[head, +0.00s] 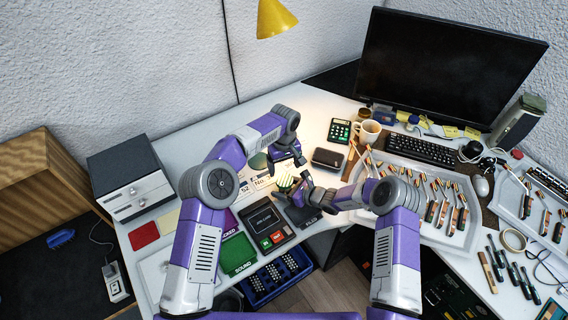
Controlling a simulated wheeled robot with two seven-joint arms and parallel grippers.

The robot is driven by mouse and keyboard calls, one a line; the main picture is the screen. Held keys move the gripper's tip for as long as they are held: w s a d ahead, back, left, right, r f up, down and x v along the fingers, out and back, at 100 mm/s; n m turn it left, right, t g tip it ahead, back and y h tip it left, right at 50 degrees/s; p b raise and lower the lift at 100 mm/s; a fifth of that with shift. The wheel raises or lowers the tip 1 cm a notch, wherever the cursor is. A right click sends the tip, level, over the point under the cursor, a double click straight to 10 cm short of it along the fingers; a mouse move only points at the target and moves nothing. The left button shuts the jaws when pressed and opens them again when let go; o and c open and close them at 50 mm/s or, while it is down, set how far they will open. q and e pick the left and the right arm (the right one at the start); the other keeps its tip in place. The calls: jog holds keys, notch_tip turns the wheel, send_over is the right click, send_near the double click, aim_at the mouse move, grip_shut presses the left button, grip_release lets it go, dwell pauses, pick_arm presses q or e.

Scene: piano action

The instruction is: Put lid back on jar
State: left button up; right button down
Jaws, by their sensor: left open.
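A small round jar with a pale green and white striped look (284,181) is near the middle of the desk, under my arms. A dull green disc that looks like the lid (257,161) lies up and left of it. My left gripper (286,164) points down from above, open, just beyond the jar and right of the disc. I see nothing between its fingers. My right gripper (293,186) reaches in from the right, right at the jar. Its fingers are dark and partly overlap the jar, so I cannot tell whether they grip it.
Labelled cards and a dark device with red and green buttons (264,225) lie close in front. A mug (368,132), calculator (340,131) and dark box (327,158) stand behind right. A tray of piano parts (410,174) fills the right. A drawer unit (131,178) stands left.

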aim_at(283, 180)
pick_arm(q)
jog(key=shift+r+n, duration=0.6)
jog(key=shift+n, duration=0.6)
jog(key=shift+a+f, duration=0.1)
jog(key=shift+f, duration=3.9)
jog(key=c, duration=1.1)
jog(key=m, duration=0.6)
jog(key=shift+m, duration=0.3)
jog(key=shift+a, duration=0.1)
